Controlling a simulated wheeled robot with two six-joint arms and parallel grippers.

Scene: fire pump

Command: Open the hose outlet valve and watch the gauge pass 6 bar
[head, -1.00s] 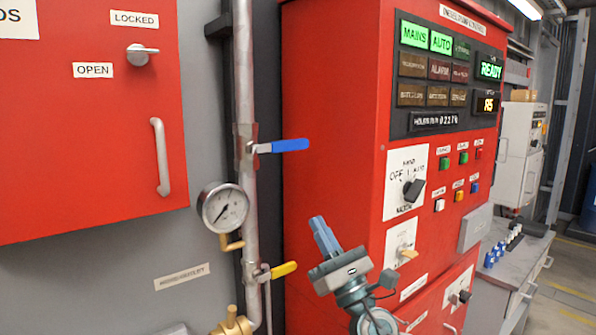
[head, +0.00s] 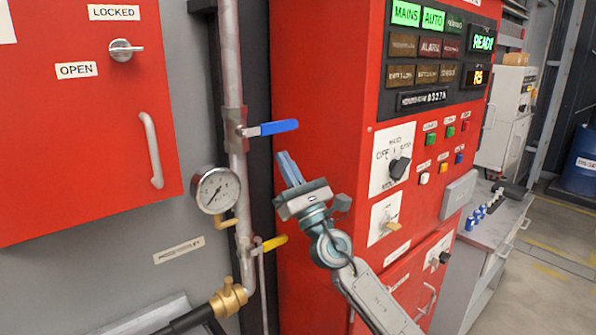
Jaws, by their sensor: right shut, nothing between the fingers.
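A vertical grey pipe (head: 233,75) carries a valve with a blue lever (head: 272,129) that sticks out to the right, across the pipe. Lower down is a valve with a yellow lever (head: 273,243), also pointing right. A round white gauge (head: 216,190) sits left of the pipe between them; its needle seems to point down-left, but the figures are too small to read. A brass hose coupling (head: 228,299) is at the pipe's foot. My right gripper (head: 289,164) is shut and empty, fingers pointing up, just below the blue lever's end and apparently apart from it. My left gripper is out of view.
A red pump control panel (head: 330,120) stands right of the pipe, behind my right gripper. A red cabinet (head: 80,180) is at left. A bench (head: 484,245) with small blue items and a blue drum (head: 581,170) stand further right.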

